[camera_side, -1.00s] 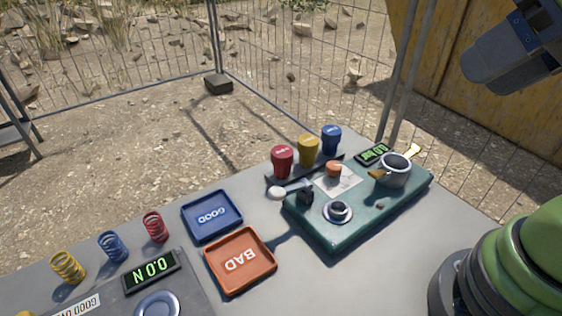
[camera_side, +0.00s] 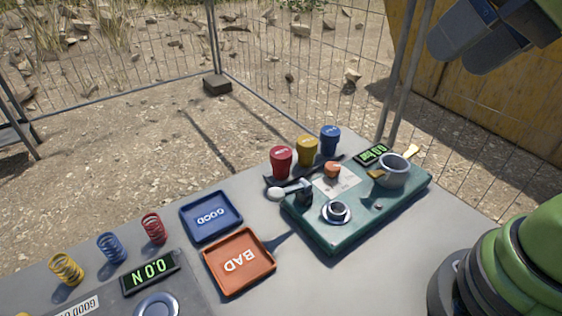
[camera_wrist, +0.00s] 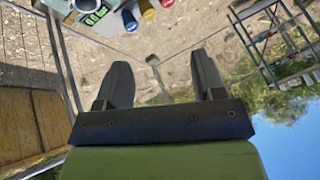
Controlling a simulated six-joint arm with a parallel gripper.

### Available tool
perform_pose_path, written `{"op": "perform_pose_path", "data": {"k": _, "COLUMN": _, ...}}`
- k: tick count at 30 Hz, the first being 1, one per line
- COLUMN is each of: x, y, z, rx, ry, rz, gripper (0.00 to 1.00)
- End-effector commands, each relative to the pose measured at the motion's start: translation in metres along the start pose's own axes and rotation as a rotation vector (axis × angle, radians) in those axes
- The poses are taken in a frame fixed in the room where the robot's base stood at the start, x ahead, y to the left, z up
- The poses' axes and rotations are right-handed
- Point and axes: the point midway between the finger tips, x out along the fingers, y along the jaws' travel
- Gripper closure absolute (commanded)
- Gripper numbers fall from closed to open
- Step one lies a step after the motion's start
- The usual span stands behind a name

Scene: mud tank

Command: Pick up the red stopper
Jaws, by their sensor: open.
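The red stopper (camera_side: 281,162) stands upright at the left end of a row on a dark strip behind the green board. A yellow stopper (camera_side: 307,151) and a blue stopper (camera_side: 330,140) stand to its right. In the wrist view the red stopper (camera_wrist: 167,3) is cut off by the top edge. My gripper (camera_side: 472,48) is high at the upper right of the side view, well apart from the stoppers. In the wrist view my gripper (camera_wrist: 162,78) shows two spread fingers with nothing between them.
The green board (camera_side: 345,236) carries a metal pot (camera_side: 393,171), an orange knob (camera_side: 332,170) and a ringed port (camera_side: 337,212). A white-ended tool (camera_side: 275,194) lies near the red stopper. A blue tray (camera_side: 211,215), an orange tray (camera_side: 239,262) and several springs are left.

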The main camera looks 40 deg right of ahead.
Motion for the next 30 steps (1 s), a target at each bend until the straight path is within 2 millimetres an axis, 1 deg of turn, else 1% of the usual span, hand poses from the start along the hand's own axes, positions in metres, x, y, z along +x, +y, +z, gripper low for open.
{"op": "perform_pose_path", "data": {"k": 1, "x": 0.008, "y": -0.005, "z": -0.014, "rx": -0.026, "ry": -0.033, "rz": 0.013, "gripper": 0.37}}
{"op": "perform_pose_path", "data": {"k": 3, "x": 0.021, "y": -0.012, "z": -0.034, "rx": -0.068, "ry": -0.071, "rz": 0.031, "gripper": 0.37}}
{"op": "perform_pose_path", "data": {"k": 5, "x": 0.035, "y": -0.018, "z": -0.050, "rx": -0.102, "ry": -0.105, "rz": 0.045, "gripper": 0.37}}
{"op": "perform_pose_path", "data": {"k": 6, "x": 0.045, "y": -0.021, "z": -0.060, "rx": -0.127, "ry": -0.127, "rz": 0.055, "gripper": 0.37}}
{"op": "perform_pose_path", "data": {"k": 8, "x": 0.063, "y": -0.027, "z": -0.073, "rx": -0.163, "ry": -0.161, "rz": 0.068, "gripper": 0.37}}
{"op": "perform_pose_path", "data": {"k": 11, "x": 0.098, "y": -0.034, "z": -0.091, "rx": -0.224, "ry": -0.216, "rz": 0.090, "gripper": 0.37}}
{"op": "perform_pose_path", "data": {"k": 13, "x": 0.125, "y": -0.038, "z": -0.100, "rx": -0.268, "ry": -0.255, "rz": 0.105, "gripper": 0.37}}
{"op": "perform_pose_path", "data": {"k": 14, "x": 0.138, "y": -0.039, "z": -0.103, "rx": -0.286, "ry": -0.273, "rz": 0.111, "gripper": 0.37}}
{"op": "perform_pose_path", "data": {"k": 15, "x": 0.154, "y": -0.041, "z": -0.106, "rx": -0.312, "ry": -0.294, "rz": 0.119, "gripper": 0.37}}
{"op": "perform_pose_path", "data": {"k": 17, "x": 0.180, "y": -0.042, "z": -0.108, "rx": -0.347, "ry": -0.328, "rz": 0.130, "gripper": 0.37}}
{"op": "perform_pose_path", "data": {"k": 18, "x": 0.197, "y": -0.043, "z": -0.109, "rx": -0.371, "ry": -0.349, "rz": 0.137, "gripper": 0.37}}
{"op": "perform_pose_path", "data": {"k": 21, "x": 0.233, "y": -0.043, "z": -0.106, "rx": -0.421, "ry": -0.391, "rz": 0.151, "gripper": 0.37}}
{"op": "perform_pose_path", "data": {"k": 24, "x": 0.259, "y": -0.042, "z": -0.102, "rx": -0.456, "ry": -0.422, "rz": 0.161, "gripper": 0.37}}
{"op": "perform_pose_path", "data": {"k": 27, "x": 0.274, "y": -0.040, "z": -0.098, "rx": -0.478, "ry": -0.440, "rz": 0.167, "gripper": 0.37}}
{"op": "perform_pose_path", "data": {"k": 30, "x": 0.285, "y": -0.038, "z": -0.094, "rx": -0.487, "ry": -0.448, "rz": 0.169, "gripper": 0.37}}
